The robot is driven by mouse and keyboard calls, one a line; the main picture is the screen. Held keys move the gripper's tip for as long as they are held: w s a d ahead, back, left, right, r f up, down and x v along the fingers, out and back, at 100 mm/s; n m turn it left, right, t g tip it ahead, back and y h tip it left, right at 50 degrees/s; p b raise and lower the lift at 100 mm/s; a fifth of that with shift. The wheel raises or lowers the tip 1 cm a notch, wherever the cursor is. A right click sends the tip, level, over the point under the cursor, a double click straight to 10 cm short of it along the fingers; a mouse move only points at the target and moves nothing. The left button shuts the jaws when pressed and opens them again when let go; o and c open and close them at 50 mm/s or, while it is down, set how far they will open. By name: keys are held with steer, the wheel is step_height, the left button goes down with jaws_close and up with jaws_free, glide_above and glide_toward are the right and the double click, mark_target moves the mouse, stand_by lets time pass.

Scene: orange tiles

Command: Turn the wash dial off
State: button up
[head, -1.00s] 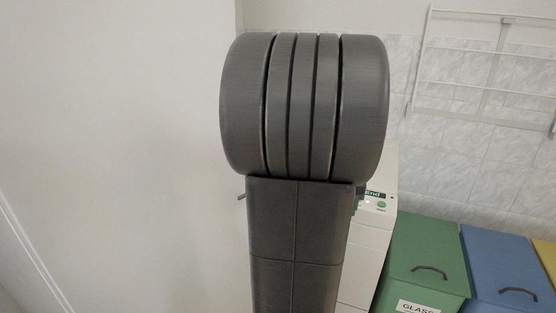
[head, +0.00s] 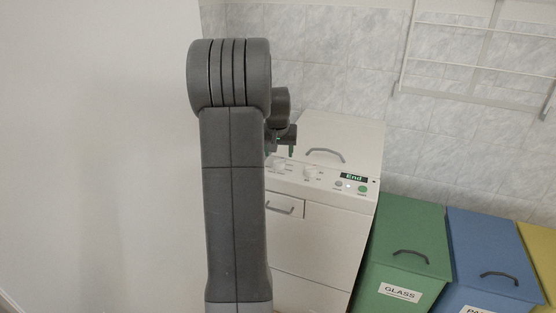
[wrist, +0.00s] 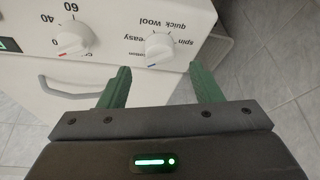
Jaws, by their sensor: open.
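The wash dial (wrist: 159,46) is a white round knob on the washing machine's panel, with "quick", "Wool", "spin" and "easy" printed upside down around it in the wrist view. A small blue mark shows at its lower edge there. My gripper (wrist: 159,67) is open; its two green fingers are apart, one to each side below the dial, with nothing between them. In the head view my gripper (head: 284,147) is above the left part of the panel, and the left dial (head: 278,163) is close beneath it. I cannot tell whether the fingers touch the panel.
A second dial (wrist: 73,41) with numbers and a red mark is left of the wash dial in the wrist view. The washing machine (head: 318,235) has a display (head: 353,177) reading "End". A green bin (head: 403,250) and blue bin (head: 493,255) stand right. A wall rises left.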

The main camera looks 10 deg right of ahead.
mark_target(279, 160)
steer(key=shift+x, duration=2.6)
steer(key=c, duration=1)
